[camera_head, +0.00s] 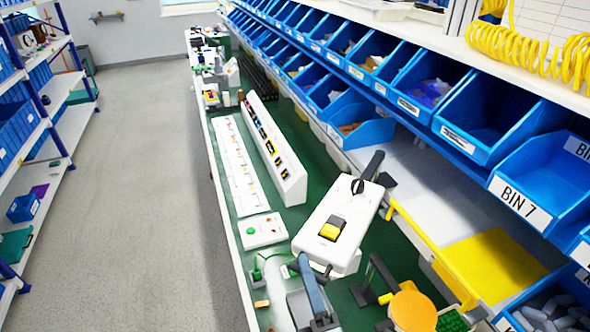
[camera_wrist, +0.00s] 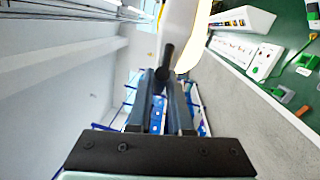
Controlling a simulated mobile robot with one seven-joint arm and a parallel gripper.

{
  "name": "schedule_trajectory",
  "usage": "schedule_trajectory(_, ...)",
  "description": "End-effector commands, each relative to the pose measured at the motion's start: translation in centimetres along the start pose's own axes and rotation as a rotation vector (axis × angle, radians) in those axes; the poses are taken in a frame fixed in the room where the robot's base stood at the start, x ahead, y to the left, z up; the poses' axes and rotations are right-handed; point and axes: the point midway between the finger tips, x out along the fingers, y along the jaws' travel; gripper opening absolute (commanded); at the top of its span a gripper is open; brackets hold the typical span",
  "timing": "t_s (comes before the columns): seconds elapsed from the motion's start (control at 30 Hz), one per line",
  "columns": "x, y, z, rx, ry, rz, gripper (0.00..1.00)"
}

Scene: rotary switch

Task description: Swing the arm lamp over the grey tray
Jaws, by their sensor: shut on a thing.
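The arm lamp has a long white head (camera_head: 345,216) with a yellow rocker switch on top. It sits above the bench at the right of centre, with a black arm joint at its far end. In the wrist view the white lamp head (camera_wrist: 180,30) is cut off by the top edge and shows a warm glow along its right side. My gripper (camera_head: 311,276) is at the near end of the lamp head. In the wrist view its fingers (camera_wrist: 162,92) are closed around the lamp's dark handle (camera_wrist: 165,62). I cannot make out the grey tray with certainty.
A white labelled panel (camera_head: 275,150) and a white box with a green button (camera_head: 263,230) stand left of the lamp. An orange disc (camera_head: 413,311) beside a black lever is close on the right. Blue bins (camera_head: 495,115) line the right side; the aisle floor (camera_head: 150,180) is clear.

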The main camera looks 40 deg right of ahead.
Motion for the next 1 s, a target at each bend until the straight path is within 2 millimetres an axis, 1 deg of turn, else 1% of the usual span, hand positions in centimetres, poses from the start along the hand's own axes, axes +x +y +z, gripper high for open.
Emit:
schedule_trajectory(0.03,-0.04,0.49,0.27,0.003,0.003,0.007,0.00)
schedule_trajectory(0.5,-0.34,0.22,0.62,0.005,0.007,0.007,0.00)
schedule_trajectory(0.53,-0.35,0.22,0.63,0.005,0.007,0.007,0.22)
schedule_trajectory(0.67,-0.35,0.17,0.58,0.004,0.007,0.006,0.45)
schedule_trajectory(0.7,-0.35,0.15,0.55,0.004,0.008,0.005,0.47)
schedule_trajectory(1.0,-0.48,0.01,0.44,0.003,0.010,0.004,0.47)
